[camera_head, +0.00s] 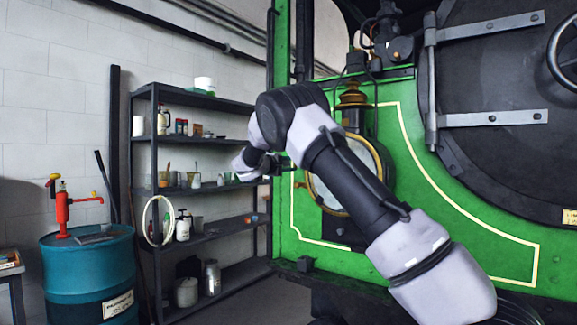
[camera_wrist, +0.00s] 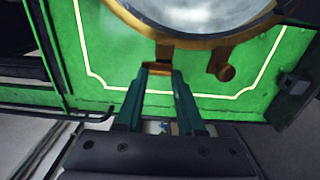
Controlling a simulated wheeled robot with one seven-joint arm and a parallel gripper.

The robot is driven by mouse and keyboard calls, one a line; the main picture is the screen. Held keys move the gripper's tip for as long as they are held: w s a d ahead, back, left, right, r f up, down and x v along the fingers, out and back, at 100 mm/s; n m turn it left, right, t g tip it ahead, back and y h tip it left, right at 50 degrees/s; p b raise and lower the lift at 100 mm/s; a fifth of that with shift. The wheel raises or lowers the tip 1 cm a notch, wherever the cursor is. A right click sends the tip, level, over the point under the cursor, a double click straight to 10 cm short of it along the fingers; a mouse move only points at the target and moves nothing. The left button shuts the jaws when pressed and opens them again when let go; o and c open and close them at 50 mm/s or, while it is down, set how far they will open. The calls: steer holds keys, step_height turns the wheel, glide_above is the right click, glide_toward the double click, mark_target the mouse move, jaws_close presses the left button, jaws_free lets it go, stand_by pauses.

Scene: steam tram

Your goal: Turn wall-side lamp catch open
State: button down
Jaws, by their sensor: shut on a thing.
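The brass-rimmed lamp (camera_head: 386,165) is on the green front of the steam tram, partly hidden behind my arm. In the wrist view, its round glass and brass rim (camera_wrist: 190,42) fill the top. The catch, a small brass tab (camera_wrist: 162,53), juts from the rim straight ahead of my gripper (camera_wrist: 160,73). My gripper's two dark green fingers are closed on the tab, one on each side. In the head view, my gripper (camera_head: 288,166) is at the wall-side edge of the lamp, its fingertips hard to make out.
A dark block (camera_wrist: 293,92) is at the far right. A shelf (camera_head: 205,137) with bottles and a blue drum (camera_head: 88,275) stand at left by the wall.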

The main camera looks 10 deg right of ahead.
steer(key=shift+a+r, duration=0.1)
steer(key=shift+a, duration=0.1)
steer(key=c, duration=0.5)
jaws_free()
steer(key=shift+d, duration=0.1)
steer(key=v, duration=1)
steer(key=shift+s+a, duration=0.15)
steer(key=shift+a, duration=0.2)
